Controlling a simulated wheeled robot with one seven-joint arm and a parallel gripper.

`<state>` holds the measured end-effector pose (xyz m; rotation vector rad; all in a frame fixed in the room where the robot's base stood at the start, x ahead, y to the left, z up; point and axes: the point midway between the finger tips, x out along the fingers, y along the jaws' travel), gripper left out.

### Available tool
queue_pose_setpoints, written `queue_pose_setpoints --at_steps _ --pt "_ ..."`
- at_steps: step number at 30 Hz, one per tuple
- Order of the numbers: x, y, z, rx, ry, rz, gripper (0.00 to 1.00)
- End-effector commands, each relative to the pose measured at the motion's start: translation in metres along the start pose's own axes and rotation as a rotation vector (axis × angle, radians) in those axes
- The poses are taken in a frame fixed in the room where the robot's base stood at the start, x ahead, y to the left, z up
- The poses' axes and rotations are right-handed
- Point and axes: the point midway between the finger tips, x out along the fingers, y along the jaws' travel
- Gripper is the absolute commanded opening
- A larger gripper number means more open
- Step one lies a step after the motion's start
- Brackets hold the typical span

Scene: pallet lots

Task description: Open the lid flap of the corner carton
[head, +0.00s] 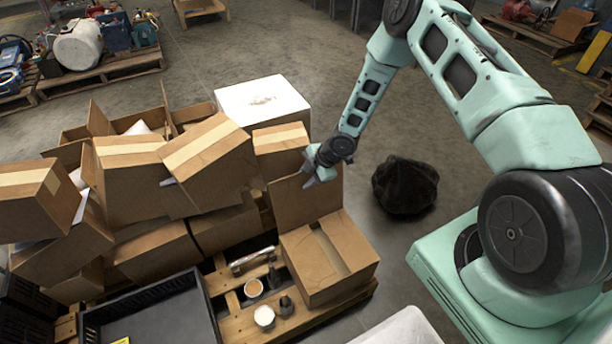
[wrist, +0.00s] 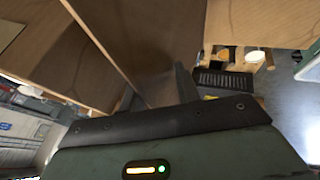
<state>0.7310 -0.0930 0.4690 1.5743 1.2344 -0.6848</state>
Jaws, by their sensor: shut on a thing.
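The corner carton (head: 318,272) is a brown box at the front right corner of the pallet. Its lid flap (head: 300,204) stands up along the box's far side. Another top panel lies across the carton with a dark gap along it. My gripper (head: 315,177) is at the upper edge of the raised flap and is shut on it. In the wrist view brown cardboard (wrist: 165,40) fills much of the picture in front of my gripper (wrist: 157,90). The exact grip on the flap's edge is hard to see there.
Stacked brown cartons (head: 205,160) stand close left of the flap, with a white box (head: 262,102) behind. A black crate (head: 150,312), cups (head: 264,316) and a metal-handled item share the pallet (head: 330,309). A black bag (head: 405,186) lies on the floor to the right.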

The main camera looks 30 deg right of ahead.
Motion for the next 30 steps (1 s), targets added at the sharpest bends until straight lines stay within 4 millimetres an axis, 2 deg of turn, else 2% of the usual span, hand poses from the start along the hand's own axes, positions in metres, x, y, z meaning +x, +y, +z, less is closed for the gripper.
queue_pose_setpoints --at_steps 7,11,14,27,30 --pt "-0.001 -0.002 0.000 0.000 0.000 -0.004 0.25" --pt "-0.012 0.000 -0.001 0.000 0.000 -0.001 0.25" --pt "-0.030 0.001 0.000 0.001 -0.002 0.000 0.25" --pt "-0.133 0.002 -0.001 0.002 -0.001 0.002 0.25" --pt "-0.151 0.002 -0.001 0.000 -0.001 0.001 0.25"
